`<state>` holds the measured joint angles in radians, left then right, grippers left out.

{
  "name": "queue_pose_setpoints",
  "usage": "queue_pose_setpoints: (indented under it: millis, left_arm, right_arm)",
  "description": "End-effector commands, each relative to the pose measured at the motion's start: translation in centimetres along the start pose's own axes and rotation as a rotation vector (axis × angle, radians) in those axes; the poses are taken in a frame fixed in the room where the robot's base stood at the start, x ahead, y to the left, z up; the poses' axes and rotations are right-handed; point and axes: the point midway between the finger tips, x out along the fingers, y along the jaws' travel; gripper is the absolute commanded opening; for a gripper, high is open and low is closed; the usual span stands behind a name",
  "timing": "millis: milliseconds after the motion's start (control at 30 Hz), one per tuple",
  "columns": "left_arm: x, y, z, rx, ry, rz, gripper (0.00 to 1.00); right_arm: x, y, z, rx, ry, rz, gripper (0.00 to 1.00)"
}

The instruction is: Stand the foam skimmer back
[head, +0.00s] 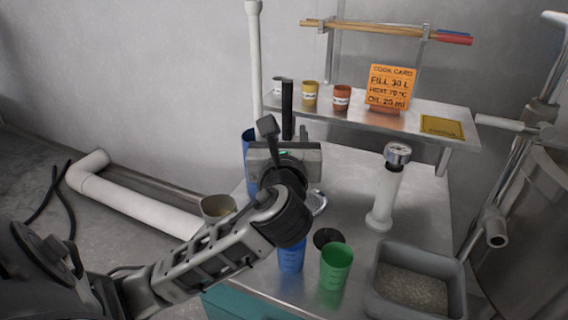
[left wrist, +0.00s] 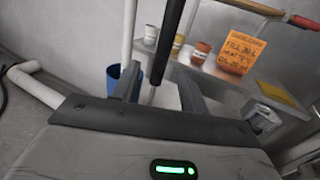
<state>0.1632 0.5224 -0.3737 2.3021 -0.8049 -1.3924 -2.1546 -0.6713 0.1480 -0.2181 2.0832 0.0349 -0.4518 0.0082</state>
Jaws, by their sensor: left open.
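A long tool with a black handle (head: 287,102), which looks like the foam skimmer, stands close to upright beyond my left gripper (head: 286,136). In the left wrist view its black handle (left wrist: 168,42) and thin metal rod (left wrist: 152,94) appear between the two fingers of my left gripper (left wrist: 160,92), which are open. I cannot tell if they touch it. A shiny metal rounded piece (head: 319,202) shows low beside my wrist; it may be the skimmer's head. A blue container (head: 248,139) stands behind my gripper, partly hidden. My right gripper is out of view.
A metal shelf (head: 440,111) holds small cups and an orange card (head: 389,86). On the table are a white gauge column (head: 386,195), a green cup (head: 336,265), a blue cup (head: 291,258) and a grey bin (head: 378,298). A large vessel (head: 530,215) stands right.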

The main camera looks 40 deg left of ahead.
Motion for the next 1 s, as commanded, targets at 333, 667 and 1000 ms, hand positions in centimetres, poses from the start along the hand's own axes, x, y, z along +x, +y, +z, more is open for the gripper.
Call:
queue_pose_setpoints:
  millis: [333,667,1000]
  left_arm:
    - [-8.1,0.0,0.0,-0.004,0.001,-0.002,0.44]
    - [-10.7,0.0,0.1,-0.001,-0.002,0.001,0.44]
    - [-10.7,0.0,0.1,-0.001,-0.003,0.001,0.44]
  right_arm:
    - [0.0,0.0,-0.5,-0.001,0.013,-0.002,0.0]
    - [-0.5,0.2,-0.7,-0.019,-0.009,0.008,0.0]
    - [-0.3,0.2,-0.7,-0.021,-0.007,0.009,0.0]
